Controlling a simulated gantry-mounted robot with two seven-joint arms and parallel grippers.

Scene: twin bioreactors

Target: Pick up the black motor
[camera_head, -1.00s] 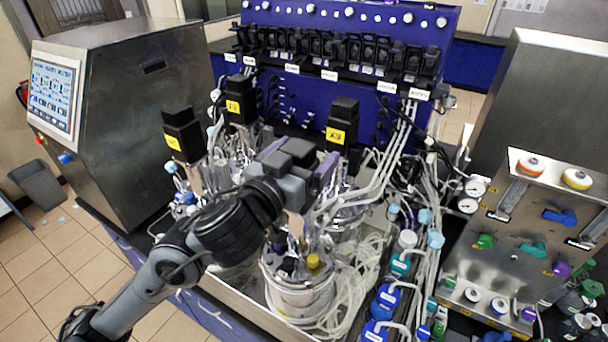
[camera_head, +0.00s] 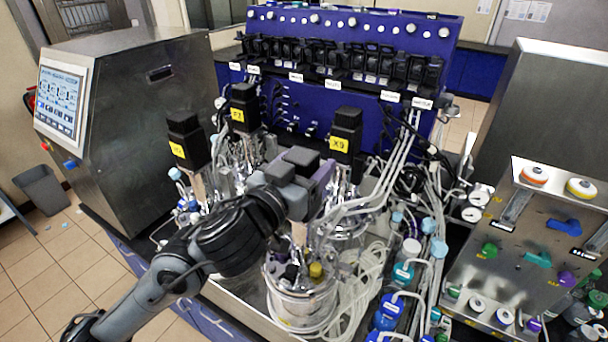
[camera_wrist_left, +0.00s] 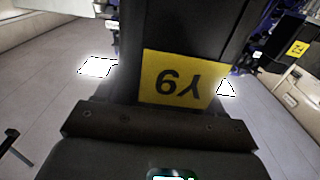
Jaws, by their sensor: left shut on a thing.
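My left gripper (camera_head: 305,195) is shut on a black motor (camera_wrist_left: 190,28), which fills the middle of the left wrist view and has a yellow label (camera_wrist_left: 178,78) that reads upside down there. In the head view the gripper is above the front glass vessel (camera_head: 297,305), and its housing and wrist hide most of the held motor. A silver shaft shows below the gripper. I cannot tell whether the motor still touches the vessel. Three other black motors with yellow labels stand upright behind: at left (camera_head: 187,140), middle (camera_head: 243,105) and right (camera_head: 346,130). My right gripper is not in view.
Pale tubing (camera_head: 362,285) and blue-capped bottles (camera_head: 388,308) crowd the right of the vessel. A steel panel with coloured knobs (camera_head: 530,250) stands at right, and a steel cabinet with a screen (camera_head: 130,110) at left. A blue rack (camera_head: 350,30) closes the back.

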